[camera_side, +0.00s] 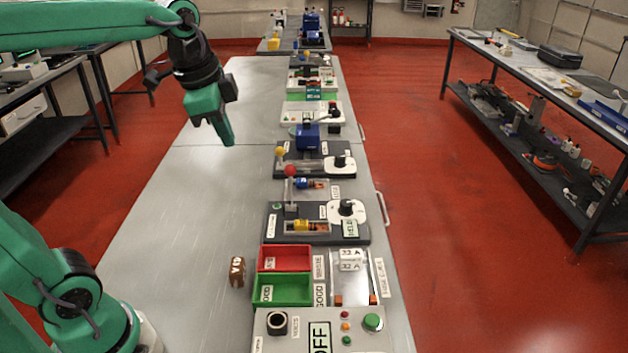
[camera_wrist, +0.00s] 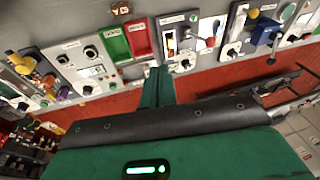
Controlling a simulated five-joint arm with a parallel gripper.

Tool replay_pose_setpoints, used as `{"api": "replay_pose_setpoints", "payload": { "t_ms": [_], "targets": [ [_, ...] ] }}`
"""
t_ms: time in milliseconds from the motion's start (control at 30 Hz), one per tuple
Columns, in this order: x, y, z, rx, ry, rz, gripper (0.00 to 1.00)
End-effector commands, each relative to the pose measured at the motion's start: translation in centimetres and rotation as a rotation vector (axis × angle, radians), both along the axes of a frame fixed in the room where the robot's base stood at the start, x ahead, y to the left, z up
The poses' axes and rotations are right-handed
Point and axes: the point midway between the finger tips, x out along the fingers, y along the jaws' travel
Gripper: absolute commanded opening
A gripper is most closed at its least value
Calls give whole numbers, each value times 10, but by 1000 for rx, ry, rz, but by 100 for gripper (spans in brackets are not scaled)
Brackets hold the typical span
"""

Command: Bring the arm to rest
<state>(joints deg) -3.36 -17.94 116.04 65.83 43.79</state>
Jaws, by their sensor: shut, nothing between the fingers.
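My gripper (camera_side: 226,136) is green and shut, with nothing between its fingers. In the side view it hangs from my raised arm over the grey bench (camera_side: 190,215), left of the row of devices and apart from them. In the wrist view my shut gripper (camera_wrist: 158,72) points toward the row of devices.
A red tray (camera_side: 284,258) and a green tray (camera_side: 282,290) stand near the front of the bench. Test stations with a red-knobbed lever (camera_side: 290,171) and a blue device (camera_side: 308,137) line its right side. The bench's left half is clear.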

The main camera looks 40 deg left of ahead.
Motion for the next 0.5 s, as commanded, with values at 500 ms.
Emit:
{"api": "replay_pose_setpoints", "payload": {
  "t_ms": [500],
  "targets": [
    [-82, -17, -48, -223, -180, 543, 0]
  ]
}}
